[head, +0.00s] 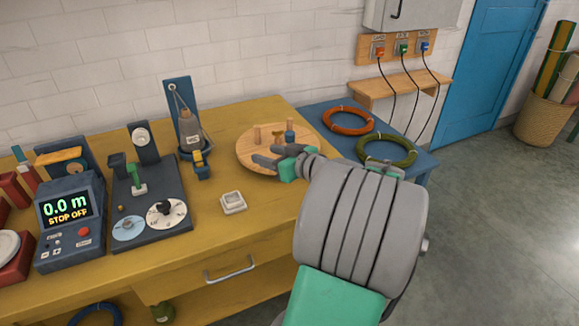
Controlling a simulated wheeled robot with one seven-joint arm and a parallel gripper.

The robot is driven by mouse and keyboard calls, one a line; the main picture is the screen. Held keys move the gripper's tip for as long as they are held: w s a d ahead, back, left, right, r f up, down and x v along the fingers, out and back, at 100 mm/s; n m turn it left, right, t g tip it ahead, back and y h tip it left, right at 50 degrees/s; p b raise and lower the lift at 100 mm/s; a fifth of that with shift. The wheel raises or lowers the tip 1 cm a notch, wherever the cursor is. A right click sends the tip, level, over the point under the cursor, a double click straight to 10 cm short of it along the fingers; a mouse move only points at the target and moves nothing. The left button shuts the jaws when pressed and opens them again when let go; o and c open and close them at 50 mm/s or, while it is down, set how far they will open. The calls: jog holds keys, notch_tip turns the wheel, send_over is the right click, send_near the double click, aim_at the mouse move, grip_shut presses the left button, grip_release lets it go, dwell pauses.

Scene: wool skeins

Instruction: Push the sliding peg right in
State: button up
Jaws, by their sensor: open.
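A round wooden board (246,148) lies near the back right of the yellow bench. A plain wooden peg (257,135) stands upright on its left side, and a blue peg (290,129) stands on its right side beside a small brown piece (277,135). I cannot tell for sure which of these is the sliding peg or how far in it sits. My gripper (267,155) is over the front right of the board, open, with nothing seen between its fingers. The fingers are in front of the pegs and hide part of the board.
A white square block (233,202) lies on the bench. To the left stand a dark dial unit (165,232), a grey cone on a blue stand (190,125) and a display box (68,222). Orange (347,120) and green (387,149) coils lie on the blue table.

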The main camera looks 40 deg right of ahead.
aim_at(293, 139)
jog(key=s+d+m+t+h+b, duration=0.1)
jog(key=s+d+t+h+b, duration=0.15)
jog(key=s+d, duration=0.45)
jog(key=shift+t, duration=0.25)
jog(key=w, duration=0.2)
jog(key=w+d, duration=0.1)
jog(key=w, duration=0.2)
jog(key=w+d+p, duration=0.1)
jog(key=w, duration=0.2)
jog(key=shift+w+r, duration=0.2)
jog(key=shift+r, duration=0.15)
jog(key=shift+w+d, duration=0.1)
jog(key=shift+w, duration=0.35)
grip_shut()
